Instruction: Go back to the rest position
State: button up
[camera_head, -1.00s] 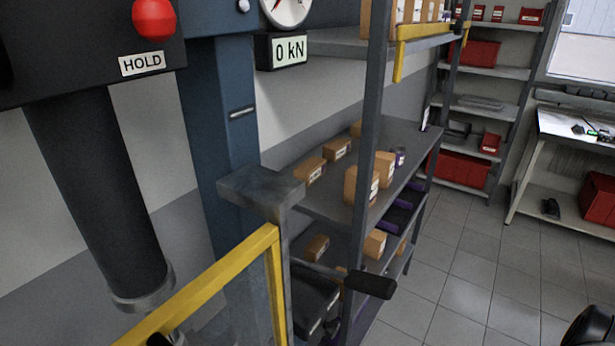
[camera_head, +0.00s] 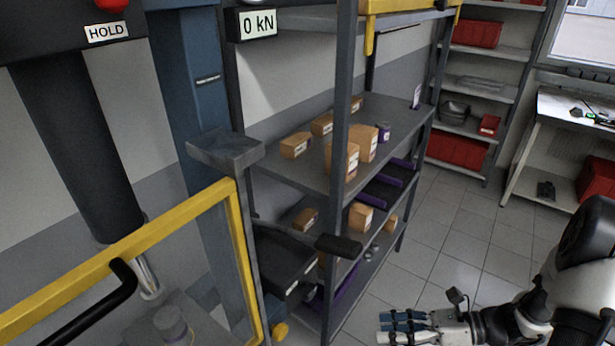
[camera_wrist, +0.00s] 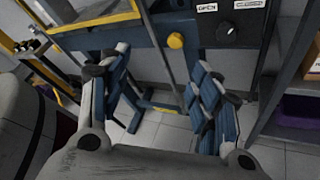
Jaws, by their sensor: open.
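My gripper (camera_head: 400,325) shows at the lower right of the head view, at the end of my white and black arm, pointing left. It is in front of the shelf unit, over the tiled floor. In the wrist view my gripper (camera_wrist: 158,88) has its two blue and grey fingers spread wide apart. Nothing is between them but a view of the floor and the blue press frame (camera_wrist: 165,62) behind. The gripper is open and empty, and touches nothing that I can see.
A press with a yellow-framed guard (camera_head: 130,245) stands at the left. A metal shelf unit (camera_head: 300,172) with brown boxes stands in the middle, a black handle (camera_head: 338,245) in front. A workbench (camera_head: 560,115) is at the back right. Tiled floor (camera_head: 440,240) is clear between.

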jog(key=s+a+r+n+t+h, duration=0.1)
jog(key=s+r+n+h, duration=0.5)
jog(key=r+n, duration=0.4)
jog(key=s+a+r+n+t+h, duration=0.1)
jog(key=s+r+n+h, duration=0.6)
jog(key=n, duration=0.9)
notch_tip(320, 180, up, 3)
jog(key=shift+s+a+r+t+h, duration=0.15)
jog(key=shift+s+a+t+h, duration=0.15)
jog(key=shift+a+h, duration=0.4)
